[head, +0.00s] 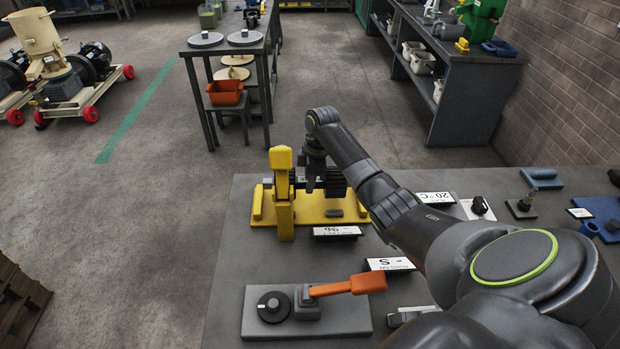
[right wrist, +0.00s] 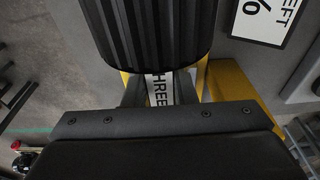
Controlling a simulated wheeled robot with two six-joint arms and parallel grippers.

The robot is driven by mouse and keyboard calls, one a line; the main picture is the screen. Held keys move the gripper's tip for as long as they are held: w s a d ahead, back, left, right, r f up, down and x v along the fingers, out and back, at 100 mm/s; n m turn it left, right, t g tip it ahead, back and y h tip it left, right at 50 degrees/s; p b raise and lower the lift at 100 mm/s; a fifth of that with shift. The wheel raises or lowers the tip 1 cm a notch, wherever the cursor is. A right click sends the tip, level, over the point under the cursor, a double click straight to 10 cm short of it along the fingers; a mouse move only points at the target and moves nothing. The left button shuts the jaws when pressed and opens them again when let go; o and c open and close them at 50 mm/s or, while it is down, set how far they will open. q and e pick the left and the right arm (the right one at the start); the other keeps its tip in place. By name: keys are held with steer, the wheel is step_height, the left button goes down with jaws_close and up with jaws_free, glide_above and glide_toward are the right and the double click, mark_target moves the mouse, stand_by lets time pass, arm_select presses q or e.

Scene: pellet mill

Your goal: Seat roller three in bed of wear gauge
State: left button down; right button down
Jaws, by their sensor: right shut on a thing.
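The wear gauge (head: 266,211) is a yellow stand with an upright yellow post, on the grey bench. Roller three is a black ribbed cylinder (head: 335,184), partly hidden by my right gripper (head: 312,180) and the post. In the right wrist view the ribbed roller (right wrist: 150,35) fills the top, with a white "THREE" label (right wrist: 158,88) on its end part between my fingers. My right gripper (right wrist: 160,92) is shut on that labelled part. The roller is over the yellow gauge; I cannot tell whether it rests in the bed. My left gripper is not in view.
A grey plate (head: 345,322) with a black knob and an orange lever (head: 345,287) lies nearer on the bench (head: 245,245). Small sign plates (head: 337,232) stand in front of the gauge. A dial (head: 479,206) and a blue block (head: 543,175) sit to the right.

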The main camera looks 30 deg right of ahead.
steer(key=shift+w+r, duration=0.15)
steer(key=shift+r, duration=0.2)
steer(key=shift+f, duration=0.3)
steer(key=shift+f, duration=0.6)
stand_by(0.6)
